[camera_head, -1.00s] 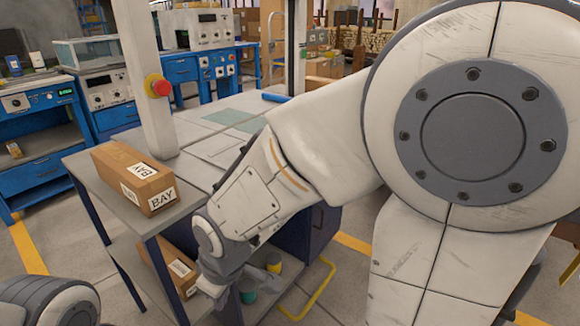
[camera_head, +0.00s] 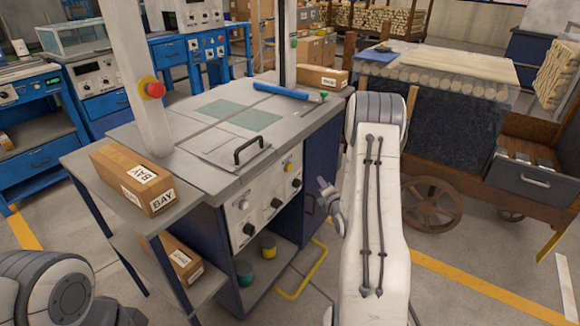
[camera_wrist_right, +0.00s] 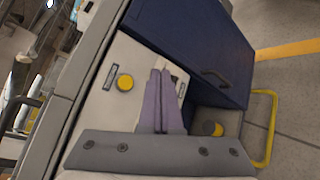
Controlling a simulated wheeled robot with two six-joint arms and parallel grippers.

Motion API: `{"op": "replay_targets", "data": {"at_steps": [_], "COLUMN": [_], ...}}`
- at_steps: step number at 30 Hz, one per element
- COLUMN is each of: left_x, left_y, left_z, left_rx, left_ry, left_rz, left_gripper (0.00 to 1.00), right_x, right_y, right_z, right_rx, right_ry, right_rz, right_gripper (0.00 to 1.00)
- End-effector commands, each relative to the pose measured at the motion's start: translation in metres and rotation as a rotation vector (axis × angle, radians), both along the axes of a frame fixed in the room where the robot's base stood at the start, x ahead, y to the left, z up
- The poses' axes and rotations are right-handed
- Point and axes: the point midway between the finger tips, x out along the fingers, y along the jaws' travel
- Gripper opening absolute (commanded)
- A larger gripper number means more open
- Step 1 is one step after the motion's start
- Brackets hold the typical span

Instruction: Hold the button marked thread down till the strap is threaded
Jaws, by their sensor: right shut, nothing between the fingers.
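A grey control panel (camera_head: 262,200) is on the front of a strapping bench. It has a yellow button (camera_head: 288,167), a white button (camera_head: 243,204) and several black knobs (camera_head: 276,203). The yellow button also shows in the wrist view (camera_wrist_right: 125,82), beside a small dark label that I cannot read. My right gripper (camera_head: 323,187) is in front of the panel's right end, to the right of the yellow button and apart from it. In the wrist view its fingers (camera_wrist_right: 160,76) are shut and empty, and hide part of the panel. No strap can be made out. My left gripper is out of view.
A cardboard box marked BAY (camera_head: 132,180) stands on the side shelf at left. A black handle (camera_head: 250,149) rises from the bench top. A yellow floor rail (camera_head: 303,272) stands below the panel. A wooden cart (camera_head: 440,130) stands at right.

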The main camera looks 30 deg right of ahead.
Motion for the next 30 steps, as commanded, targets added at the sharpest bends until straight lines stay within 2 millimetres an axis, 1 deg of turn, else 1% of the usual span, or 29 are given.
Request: {"op": "replay_targets", "data": {"at_steps": [8,13,17,25,30], "left_x": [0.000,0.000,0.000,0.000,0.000], "left_y": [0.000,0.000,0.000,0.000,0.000], "left_z": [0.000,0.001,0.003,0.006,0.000], "left_rx": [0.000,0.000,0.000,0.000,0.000], "left_ry": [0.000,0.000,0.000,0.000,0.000], "left_rz": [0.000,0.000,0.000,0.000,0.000], "left_gripper": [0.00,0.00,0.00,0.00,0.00], "right_x": [0.001,0.009,0.023,0.059,0.074], "right_y": [0.001,0.004,0.011,0.026,0.031], "right_z": [0.000,0.000,0.001,0.001,-0.001], "right_rx": [-0.001,0.000,0.000,0.001,0.000], "right_ry": [0.000,0.000,0.000,0.000,-0.001], "right_rz": [0.001,0.002,0.005,0.004,0.003], "right_gripper": [0.00,0.00,0.00,0.00,0.00]}}
